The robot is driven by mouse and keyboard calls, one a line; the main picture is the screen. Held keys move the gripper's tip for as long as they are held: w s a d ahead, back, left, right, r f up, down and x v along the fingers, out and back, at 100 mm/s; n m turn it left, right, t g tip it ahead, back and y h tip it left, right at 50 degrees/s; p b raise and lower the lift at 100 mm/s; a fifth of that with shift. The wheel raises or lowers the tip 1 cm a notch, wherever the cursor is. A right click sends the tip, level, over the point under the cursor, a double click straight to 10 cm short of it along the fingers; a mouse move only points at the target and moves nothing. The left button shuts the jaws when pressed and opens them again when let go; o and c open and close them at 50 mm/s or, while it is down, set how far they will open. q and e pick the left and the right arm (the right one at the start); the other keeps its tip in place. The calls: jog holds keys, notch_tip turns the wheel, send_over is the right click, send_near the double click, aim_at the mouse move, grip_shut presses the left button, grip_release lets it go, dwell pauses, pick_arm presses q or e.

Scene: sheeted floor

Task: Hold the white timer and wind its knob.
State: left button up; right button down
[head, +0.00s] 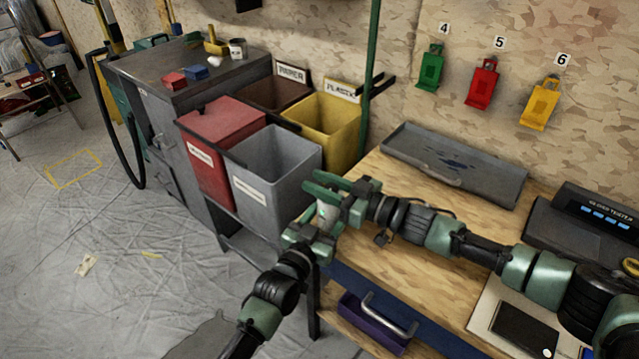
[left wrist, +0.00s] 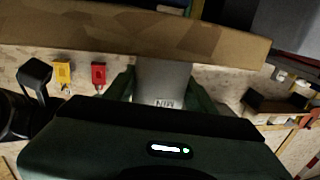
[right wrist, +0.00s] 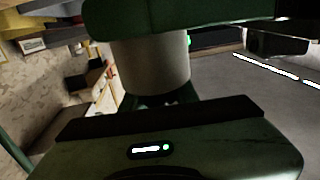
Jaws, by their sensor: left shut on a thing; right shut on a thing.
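The white timer (head: 325,214) is held in the air between my two grippers, by the left edge of the wooden workbench. In the left wrist view it is a pale cylinder (left wrist: 163,82) with "MIN" lettering. It also shows in the right wrist view (right wrist: 150,68). My left gripper (head: 318,232) is shut on its lower part, coming from below. My right gripper (head: 332,194) is shut on its upper end, coming from the right. The knob is hidden by the right gripper's fingers, and I cannot read its setting.
The wooden workbench (head: 455,225) carries a grey tray (head: 455,168) and a dark tester (head: 590,235). A grey bin (head: 275,175), a red bin (head: 220,150) and a yellow bin (head: 330,120) stand close behind the grippers. A purple crate (head: 375,325) sits below. Open floor lies left.

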pick_arm(q)
jog(key=shift+d, duration=0.1)
jog(key=shift+s, duration=0.1)
pick_arm(e)
jog(key=shift+w+d+r+m+t+h, duration=0.1)
jog(key=shift+w+m+t+h, duration=0.05)
jog(key=shift+m+t+h, duration=0.95)
jog(key=shift+w+d+r+m+t+h, duration=0.1)
jog(key=shift+m+t+h, duration=0.65)
jog(key=shift+t, duration=0.55)
jog(key=shift+f, duration=0.1)
jog(key=c, duration=1.1)
grip_release()
jog(key=shift+o, duration=0.2)
jog(key=shift+d, duration=0.1)
jog(key=shift+d, duration=0.1)
